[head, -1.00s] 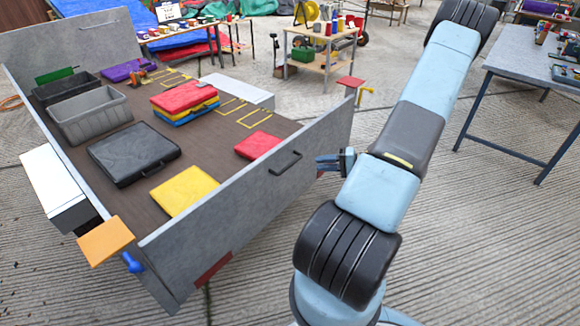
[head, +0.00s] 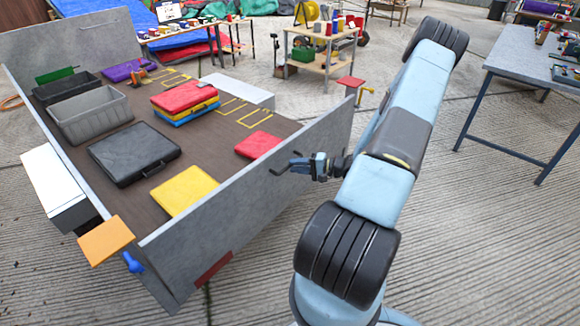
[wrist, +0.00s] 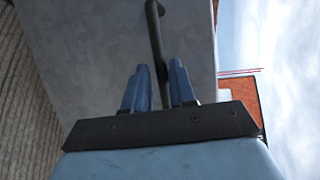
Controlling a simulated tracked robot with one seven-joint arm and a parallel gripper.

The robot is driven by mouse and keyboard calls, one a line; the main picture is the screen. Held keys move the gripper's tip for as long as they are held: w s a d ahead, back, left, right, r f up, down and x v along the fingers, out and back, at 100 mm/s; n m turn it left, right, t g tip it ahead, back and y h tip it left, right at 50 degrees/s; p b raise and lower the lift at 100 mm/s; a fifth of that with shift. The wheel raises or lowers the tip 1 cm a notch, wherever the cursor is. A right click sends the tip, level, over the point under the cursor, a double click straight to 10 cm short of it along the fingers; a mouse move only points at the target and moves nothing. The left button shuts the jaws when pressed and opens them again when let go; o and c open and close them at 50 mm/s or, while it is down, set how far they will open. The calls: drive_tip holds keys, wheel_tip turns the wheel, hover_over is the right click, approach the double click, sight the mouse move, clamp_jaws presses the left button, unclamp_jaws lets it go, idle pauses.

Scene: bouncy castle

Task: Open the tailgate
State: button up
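The tailgate (head: 240,208) is the grey metal panel along the near right end of the trailer bed; it stands upright. Its dark bar handle (head: 284,168) is on the outer face near the top edge. My gripper (head: 312,165) is at the handle, just outside the tailgate. In the wrist view, the two blue fingers (wrist: 159,82) stand apart, and the handle (wrist: 155,30) runs down into the gap between them. A narrow gap seems to show beside the bar, so the fingers look open around it. The tailgate's grey face (wrist: 95,45) fills much of that view.
An orange board (head: 106,240) sticks out at the near corner. A grey worktable (head: 535,60) stands right. Concrete between is clear.

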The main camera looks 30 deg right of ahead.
drive_tip(key=shift+x, duration=1.3)
clamp_jaws()
